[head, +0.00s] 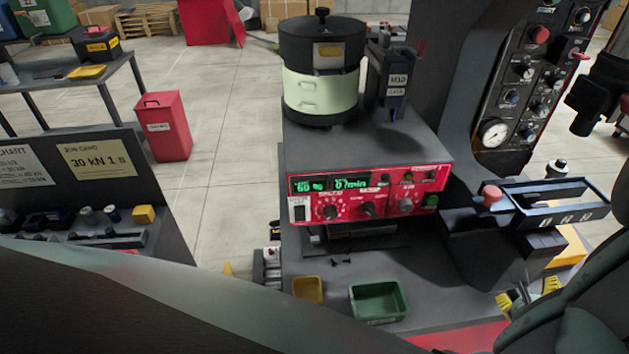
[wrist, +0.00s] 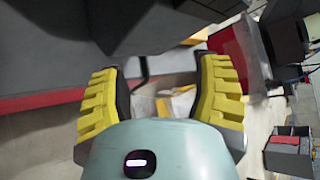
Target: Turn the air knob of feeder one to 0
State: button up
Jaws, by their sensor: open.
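The feeder's red control panel (head: 350,207) faces me in the head view, below a bowl feeder (head: 322,75) with a black lid and pale green body. Its front has a left knob (head: 330,211), a middle knob (head: 370,209) and a right knob (head: 406,205). Their labels are too small to read, so I cannot tell which is the air knob or its setting. A green display (head: 329,184) reads about 60 and 0/min. My gripper (head: 527,293) is low at the right, apart from the panel. In the wrist view its yellow fingers (wrist: 163,78) are spread with nothing held between them.
A green bin (head: 378,301) and a yellow bin (head: 308,289) sit on the shelf below the panel. A dark open tray (head: 555,204) and a red button (head: 491,196) stick out to the right. A pressure gauge (head: 493,133) is on the machine behind.

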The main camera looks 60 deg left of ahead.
jog(key=shift+w+d+r+h+p, duration=0.15)
jog(key=shift+d+r+h+p, duration=0.25)
jog(key=shift+d, duration=0.3)
jog(key=shift+w+d+r+h+p, duration=0.1)
jog(key=shift+d+r+h+p, duration=0.2)
jog(key=shift+d+h, duration=0.3)
jog(key=shift+d, duration=0.1)
